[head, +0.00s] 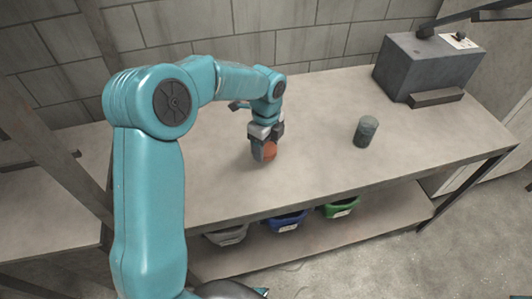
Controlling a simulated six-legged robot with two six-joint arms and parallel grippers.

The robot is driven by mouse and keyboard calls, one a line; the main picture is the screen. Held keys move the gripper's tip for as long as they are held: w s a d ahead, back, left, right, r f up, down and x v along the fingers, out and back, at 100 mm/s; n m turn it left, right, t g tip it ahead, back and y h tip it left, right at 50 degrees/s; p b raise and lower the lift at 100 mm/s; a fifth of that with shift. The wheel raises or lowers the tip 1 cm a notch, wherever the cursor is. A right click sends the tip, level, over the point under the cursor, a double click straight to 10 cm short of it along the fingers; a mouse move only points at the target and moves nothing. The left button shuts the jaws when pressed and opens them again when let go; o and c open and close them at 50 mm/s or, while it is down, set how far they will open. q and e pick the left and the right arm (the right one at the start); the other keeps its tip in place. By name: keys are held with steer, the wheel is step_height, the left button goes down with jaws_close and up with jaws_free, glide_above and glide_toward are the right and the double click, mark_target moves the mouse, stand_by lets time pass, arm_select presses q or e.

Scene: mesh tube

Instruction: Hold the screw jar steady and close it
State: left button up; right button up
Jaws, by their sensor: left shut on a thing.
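My left gripper (264,144) points down over the middle of the bench and is shut on a small orange-brown rounded object (269,151). The fingers cover part of this object, and I cannot tell whether it is the jar or its lid. It is at or just above the bench top. A dark grey-green cylinder (366,132) stands upright on the bench to the right, apart from the gripper. I cannot tell whether it is part of the screw jar. My right gripper is not in view.
The bench top (320,110) is clear around the gripper and cylinder. A grey box-shaped machine (425,68) stands at the back right. Grey (227,236), blue (287,222) and green (341,208) bins sit on the lower shelf. A block wall is behind.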

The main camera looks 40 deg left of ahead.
mark_target(266, 148)
arm_select(q)
step_height(266, 148, up, 15)
steer(key=p, duration=0.1)
steer(key=shift+r, duration=0.2)
steer(key=d+f+n, duration=0.9)
steer(key=d+n, duration=0.2)
steer(key=n, duration=0.7)
steer(key=shift+w+d, duration=0.2)
steer(key=shift+w, duration=0.05)
